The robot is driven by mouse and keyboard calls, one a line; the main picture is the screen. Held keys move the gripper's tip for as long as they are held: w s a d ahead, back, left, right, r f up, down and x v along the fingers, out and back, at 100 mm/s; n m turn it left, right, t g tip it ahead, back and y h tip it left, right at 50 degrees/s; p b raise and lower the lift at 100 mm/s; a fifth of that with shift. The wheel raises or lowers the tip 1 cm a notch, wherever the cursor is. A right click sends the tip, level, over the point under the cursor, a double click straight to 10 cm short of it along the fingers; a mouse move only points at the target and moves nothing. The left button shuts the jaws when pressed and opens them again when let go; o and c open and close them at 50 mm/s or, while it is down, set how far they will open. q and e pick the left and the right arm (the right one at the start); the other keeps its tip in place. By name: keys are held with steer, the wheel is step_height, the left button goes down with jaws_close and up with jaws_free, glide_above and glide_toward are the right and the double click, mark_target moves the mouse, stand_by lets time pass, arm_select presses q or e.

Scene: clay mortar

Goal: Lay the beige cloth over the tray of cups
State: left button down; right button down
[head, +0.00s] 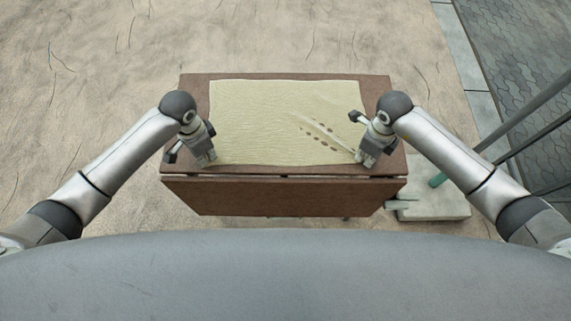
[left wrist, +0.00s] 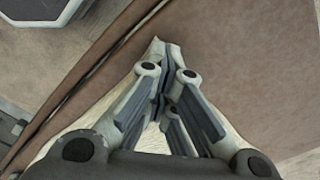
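The beige cloth (head: 270,115) lies spread, nearly flat, over the brown table top, with creases and a few reddish-brown marks at its right part. No tray or cups can be made out. My left gripper (head: 208,158) is at the cloth's near left corner. In the left wrist view its fingers (left wrist: 163,85) are shut on the cloth, and a pale corner of the cloth (left wrist: 158,48) sticks out past them. My right gripper (head: 364,158) is at the near right corner, where creases run toward it; its fingers appear closed on the cloth there.
The brown table (head: 194,95) shows a bare border around the cloth and a front panel below its near edge. A pale block (head: 435,205) and slanted grey-green poles (head: 525,120) stand to the right. The sandy floor (head: 90,100) at left is clear.

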arm_select(q)
steer(key=shift+r, duration=0.1)
arm_select(e)
steer(key=shift+s, duration=0.1)
